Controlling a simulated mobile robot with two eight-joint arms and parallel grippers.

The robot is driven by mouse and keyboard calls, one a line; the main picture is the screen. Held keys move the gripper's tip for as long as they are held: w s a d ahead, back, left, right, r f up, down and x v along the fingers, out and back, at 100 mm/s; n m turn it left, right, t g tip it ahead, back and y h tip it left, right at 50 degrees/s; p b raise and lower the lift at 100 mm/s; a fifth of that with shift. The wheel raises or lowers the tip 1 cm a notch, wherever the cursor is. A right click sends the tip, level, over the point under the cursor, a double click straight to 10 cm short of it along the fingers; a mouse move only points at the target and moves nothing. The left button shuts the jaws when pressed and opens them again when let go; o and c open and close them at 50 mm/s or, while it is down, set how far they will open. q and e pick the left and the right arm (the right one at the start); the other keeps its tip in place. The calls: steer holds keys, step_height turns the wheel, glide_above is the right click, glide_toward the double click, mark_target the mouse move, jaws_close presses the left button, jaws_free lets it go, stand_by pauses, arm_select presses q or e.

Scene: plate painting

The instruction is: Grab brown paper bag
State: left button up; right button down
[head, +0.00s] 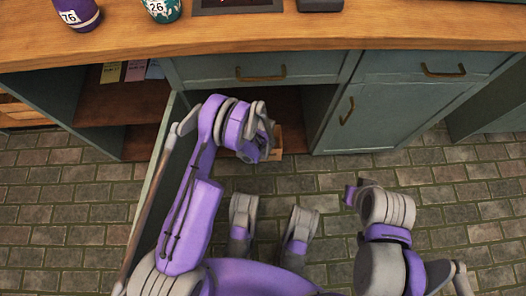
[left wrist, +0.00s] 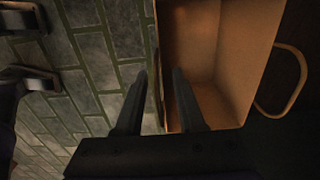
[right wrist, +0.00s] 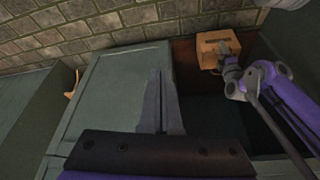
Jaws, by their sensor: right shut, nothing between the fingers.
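The brown paper bag (left wrist: 222,50) is open-topped, with a loop handle, in the left wrist view. In the head view only a small part of the bag (head: 278,143) shows beside my left arm, in the open cabinet. My left gripper (left wrist: 160,74) is open at the bag's near side. The edge of one bag wall lies between its two fingers in the picture; I cannot tell whether they touch it. In the right wrist view the bag (right wrist: 210,40) stands at the cabinet opening with my left gripper at it. My right gripper (right wrist: 158,75) is shut and empty, away from the bag.
A wooden counter (head: 300,32) runs above green cabinets. An open cabinet door (head: 162,165) stands left of my left arm. A closed cabinet door (head: 385,115) is right of the opening. The brick floor (head: 450,220) is clear at the right.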

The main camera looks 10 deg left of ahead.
arm_select(q)
step_height(320, 180, up, 7)
steer(key=p, duration=0.1)
steer(key=shift+r, duration=0.15)
